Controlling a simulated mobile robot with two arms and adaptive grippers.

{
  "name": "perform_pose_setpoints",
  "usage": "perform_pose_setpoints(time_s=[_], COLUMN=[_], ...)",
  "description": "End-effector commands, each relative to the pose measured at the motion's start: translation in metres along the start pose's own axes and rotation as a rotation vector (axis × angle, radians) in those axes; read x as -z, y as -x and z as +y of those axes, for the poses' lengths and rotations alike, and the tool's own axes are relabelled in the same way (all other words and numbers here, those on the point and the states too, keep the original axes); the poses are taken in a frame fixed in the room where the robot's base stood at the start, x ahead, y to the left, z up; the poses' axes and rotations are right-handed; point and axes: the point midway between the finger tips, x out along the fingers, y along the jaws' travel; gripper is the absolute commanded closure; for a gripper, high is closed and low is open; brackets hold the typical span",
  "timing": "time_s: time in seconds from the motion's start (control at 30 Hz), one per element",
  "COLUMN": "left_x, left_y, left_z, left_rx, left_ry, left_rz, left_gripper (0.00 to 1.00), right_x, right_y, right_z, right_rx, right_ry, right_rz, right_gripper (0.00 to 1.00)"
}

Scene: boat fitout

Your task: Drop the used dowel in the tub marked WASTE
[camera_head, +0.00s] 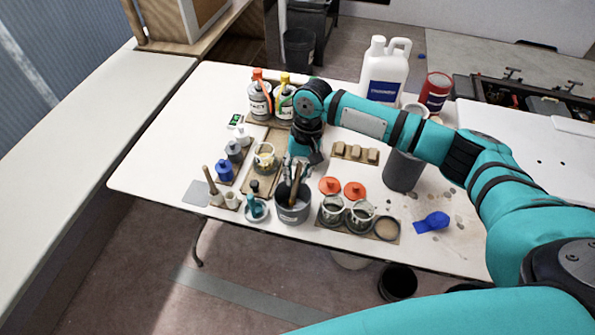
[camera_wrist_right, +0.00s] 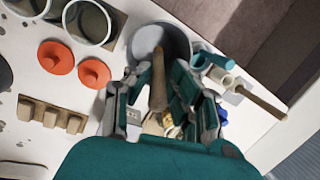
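A tan wooden dowel (camera_head: 295,183) leans in a grey tub (camera_head: 292,212) near the table's front edge. No WASTE marking is readable on the tub. My right gripper (camera_head: 299,163) is above the tub, pointing down. In the right wrist view, the dowel (camera_wrist_right: 157,88) stands between the gripper's fingers (camera_wrist_right: 161,76), which are apart with gaps beside it, and its far end is inside the tub (camera_wrist_right: 143,38). A second stick (camera_head: 208,178) stands in a small pot to the left. My left gripper is not in view.
Two orange lids (camera_head: 355,189) and open tins (camera_head: 361,216) stand right of the tub. A teal-handled item (camera_head: 256,205) is close on its left. Brown blocks (camera_head: 355,153), a grey cylinder (camera_head: 402,171) and bottles (camera_head: 385,73) are farther back. A black bin (camera_head: 398,283) is on the floor.

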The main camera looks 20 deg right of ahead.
Motion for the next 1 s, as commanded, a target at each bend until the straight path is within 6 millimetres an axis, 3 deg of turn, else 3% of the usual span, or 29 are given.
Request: perform_pose_setpoints(time_s=[0.13, 0.47, 1.0], left_x=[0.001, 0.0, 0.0], left_y=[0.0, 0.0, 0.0], left_z=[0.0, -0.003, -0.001], left_rx=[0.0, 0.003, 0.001], left_ry=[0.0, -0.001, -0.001], left_rz=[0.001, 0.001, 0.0], left_gripper=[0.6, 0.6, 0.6], right_x=[0.0, 0.0, 0.001], right_y=[0.0, 0.006, 0.105], right_z=[0.0, 0.0, -0.001], right_rx=[0.0, 0.001, 0.002], right_ry=[0.0, 0.0, 0.0], right_rz=[0.0, 0.001, 0.002], right_gripper=[0.6, 0.6, 0.6])
